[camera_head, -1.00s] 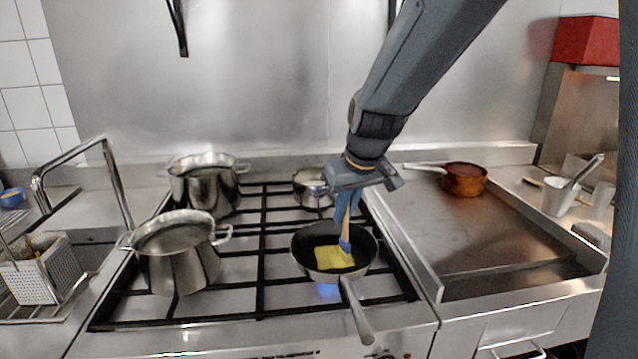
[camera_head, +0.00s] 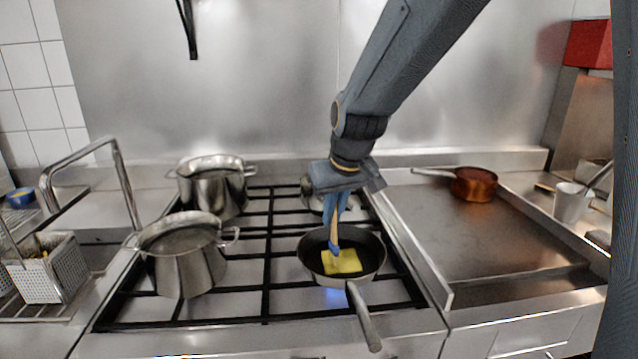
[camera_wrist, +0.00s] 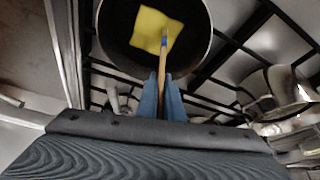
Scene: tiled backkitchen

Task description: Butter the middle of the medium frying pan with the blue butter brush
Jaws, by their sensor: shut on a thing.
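The frying pan (camera_head: 312,262) is dark inside and sits on the stove grate with its handle toward the front; a blue flame shows under it. A yellow butter patch (camera_head: 345,263) lies on the pan floor near the middle. My gripper (camera_head: 335,205) is above the pan, shut on the wooden handle of the blue butter brush (camera_head: 334,243). The brush points down, its blue head at the patch; I cannot tell whether it touches. In the wrist view the pan (camera_wrist: 115,45), yellow patch (camera_wrist: 150,30) and brush handle (camera_wrist: 162,75) show, with the blue fingers around the handle.
Two steel pots (camera_head: 212,187) (camera_head: 183,262) stand left on the stove (camera_head: 285,262). A smaller pot behind my gripper is partly hidden. A copper pan (camera_head: 474,184) sits on the griddle (camera_head: 470,235) at right. A perforated basket (camera_head: 45,270) is at far left.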

